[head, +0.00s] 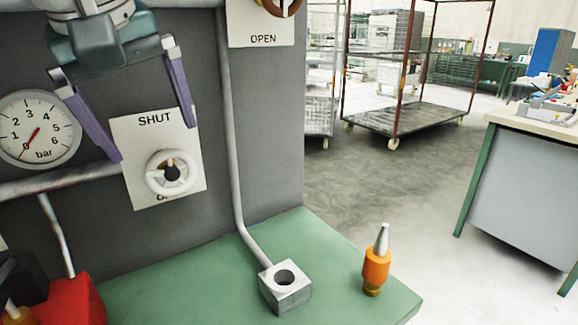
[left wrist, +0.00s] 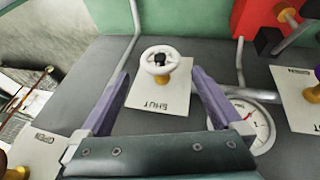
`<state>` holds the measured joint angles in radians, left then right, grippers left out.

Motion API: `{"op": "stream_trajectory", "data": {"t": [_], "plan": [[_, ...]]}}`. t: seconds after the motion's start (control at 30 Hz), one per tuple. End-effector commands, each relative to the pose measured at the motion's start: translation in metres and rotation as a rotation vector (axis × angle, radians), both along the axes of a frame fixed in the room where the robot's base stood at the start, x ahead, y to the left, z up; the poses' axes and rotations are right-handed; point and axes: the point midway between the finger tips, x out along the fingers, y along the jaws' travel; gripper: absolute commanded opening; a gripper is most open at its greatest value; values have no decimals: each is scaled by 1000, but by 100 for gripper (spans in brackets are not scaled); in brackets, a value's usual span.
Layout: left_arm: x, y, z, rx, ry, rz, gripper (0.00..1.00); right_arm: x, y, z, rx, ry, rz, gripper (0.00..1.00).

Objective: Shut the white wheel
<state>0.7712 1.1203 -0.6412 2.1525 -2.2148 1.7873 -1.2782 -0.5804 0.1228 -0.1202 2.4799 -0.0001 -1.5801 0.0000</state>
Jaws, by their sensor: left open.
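The white wheel (head: 171,173) is a small round handwheel on a white plate (head: 190,142) marked SHUT at the top, with other lettering partly hidden behind the wheel. My left gripper (head: 156,143) is open and empty, its two purple fingers pointing down towards the plate. In the left wrist view the white wheel (left wrist: 160,60) lies beyond and between the spread fingertips (left wrist: 158,78), on a yellow stem. The fingers do not appear to touch the wheel. My right gripper is not in view.
A pressure gauge (head: 37,130) sits left of the plate, beside a grey pipe (head: 80,182). Another plate marked OPEN (head: 262,33) is at upper right. A metal block (head: 285,290) and an orange bottle (head: 376,265) stand on the green bench (head: 335,262).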

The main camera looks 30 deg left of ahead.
Motion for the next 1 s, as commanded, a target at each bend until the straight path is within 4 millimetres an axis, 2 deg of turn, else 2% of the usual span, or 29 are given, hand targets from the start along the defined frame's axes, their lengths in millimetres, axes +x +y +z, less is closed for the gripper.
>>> {"op": "stream_trajectory", "data": {"t": [0.3, 0.5, 0.63, 0.87, 1.0], "plan": [[20, 13, -51, -2, 7, 4, 100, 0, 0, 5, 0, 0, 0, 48], [32, 20, -76, -2, 4, 3, 100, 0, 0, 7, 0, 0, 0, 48], [34, 22, -83, -1, 3, 2, 100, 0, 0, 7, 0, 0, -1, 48], [35, 22, -85, -1, 2, 2, 100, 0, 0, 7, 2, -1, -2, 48], [35, 22, -84, -2, 2, 2, 88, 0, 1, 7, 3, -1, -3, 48]]}}
